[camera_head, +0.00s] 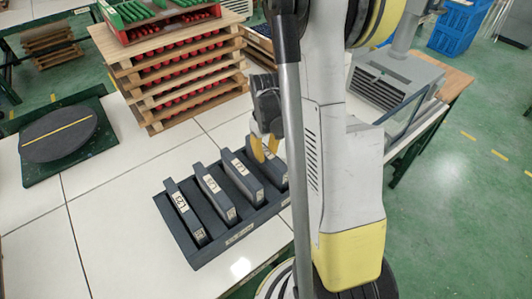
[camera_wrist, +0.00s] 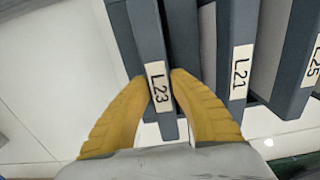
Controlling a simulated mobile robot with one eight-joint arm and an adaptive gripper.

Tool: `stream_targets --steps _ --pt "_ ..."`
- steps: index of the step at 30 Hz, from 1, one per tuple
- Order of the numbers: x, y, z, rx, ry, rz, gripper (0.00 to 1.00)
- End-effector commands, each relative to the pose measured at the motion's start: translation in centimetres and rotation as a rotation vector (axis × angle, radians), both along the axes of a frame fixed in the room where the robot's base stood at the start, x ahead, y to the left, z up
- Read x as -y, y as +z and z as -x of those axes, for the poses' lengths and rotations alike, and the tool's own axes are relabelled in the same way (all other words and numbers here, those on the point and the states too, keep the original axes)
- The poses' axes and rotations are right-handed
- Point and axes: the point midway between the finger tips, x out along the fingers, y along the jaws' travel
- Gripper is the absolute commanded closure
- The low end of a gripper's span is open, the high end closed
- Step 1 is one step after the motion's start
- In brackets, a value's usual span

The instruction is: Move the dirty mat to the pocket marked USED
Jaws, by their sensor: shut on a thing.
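My gripper (camera_head: 265,149) is over the right end of a dark rack (camera_head: 212,256) on the white table. The slab also shows in the head view (camera_head: 281,173), partly hidden by my arm. It stands upright at the rack; I cannot tell whether it is seated or lifted. Beside it stand similar slabs, one marked L21 (camera_wrist: 238,45) and one marked L25 (camera_wrist: 302,50). I see no readable USED marking, and no dirt on any slab.
A round dark disc with a yellow line (camera_head: 58,140) lies on a green board (camera_head: 32,177) at the left. Stacked wooden trays (camera_head: 160,115) with red parts stand behind the rack. A grey machine (camera_head: 395,85) stands at the right. The table's front left is clear.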

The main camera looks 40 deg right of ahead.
Motion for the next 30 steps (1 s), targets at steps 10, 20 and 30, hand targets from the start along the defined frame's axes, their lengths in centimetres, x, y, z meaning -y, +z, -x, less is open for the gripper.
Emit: stream_targets --steps 10,20,30 --pt "0.0 0.0 0.0 0.0 0.0 0.0 0.53" --pt "0.0 2.4 0.1 0.0 0.0 0.0 0.53" --pt "0.0 9.7 0.1 0.0 0.0 0.0 0.53"
